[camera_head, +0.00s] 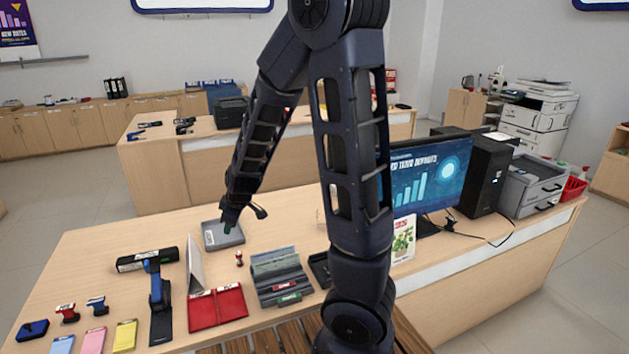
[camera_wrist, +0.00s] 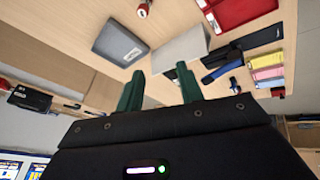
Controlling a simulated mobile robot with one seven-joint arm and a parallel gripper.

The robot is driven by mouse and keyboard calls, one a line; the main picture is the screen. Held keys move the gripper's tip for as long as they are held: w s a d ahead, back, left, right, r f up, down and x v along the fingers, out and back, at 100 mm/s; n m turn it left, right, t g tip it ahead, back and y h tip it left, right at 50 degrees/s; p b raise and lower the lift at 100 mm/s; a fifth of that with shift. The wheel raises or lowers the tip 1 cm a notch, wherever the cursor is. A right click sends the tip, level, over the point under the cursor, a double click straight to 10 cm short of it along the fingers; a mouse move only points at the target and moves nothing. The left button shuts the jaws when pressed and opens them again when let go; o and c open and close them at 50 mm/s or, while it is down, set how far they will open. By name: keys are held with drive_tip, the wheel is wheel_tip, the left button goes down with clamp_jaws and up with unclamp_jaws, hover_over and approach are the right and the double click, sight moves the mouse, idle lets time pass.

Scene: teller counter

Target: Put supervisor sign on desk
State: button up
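A pale, folded tent-like sign (camera_head: 194,265) stands on the desk (camera_head: 100,245), left of centre; its lettering cannot be read, so I cannot confirm it is the supervisor sign. It also shows in the wrist view as a pale panel (camera_wrist: 180,48), beyond my fingertips. My gripper (camera_head: 230,224) is over the desk by a flat grey box (camera_head: 212,237), to the right of the sign. In the wrist view its two green fingers (camera_wrist: 158,70) are apart with nothing visible between them. The far side of the sign is hidden.
A black bar-shaped item (camera_head: 135,261) lies left of the sign. Red folders (camera_head: 215,309), a blue-handled tool (camera_head: 156,285), stamps and a grey tray (camera_head: 280,272) sit in front. A monitor (camera_head: 430,183) stands right. A second desk is behind.

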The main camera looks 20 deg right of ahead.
drive_tip(key=s+d+r+m+h, duration=0.2)
drive_tip(key=s+d+r+m, duration=1)
drive_tip(key=s+d+r, duration=0.7)
drive_tip(key=shift+s+d+r, duration=0.3)
drive_tip(key=shift+s+r, duration=0.3)
drive_tip(key=shift+r, duration=0.05)
drive_tip(key=shift+s+d+h, duration=0.15)
drive_tip(key=shift+s+h, duration=0.1)
drive_tip(key=shift+h, duration=0.05)
drive_tip(key=c, duration=0.5)
drive_tip(key=shift+w, duration=0.1)
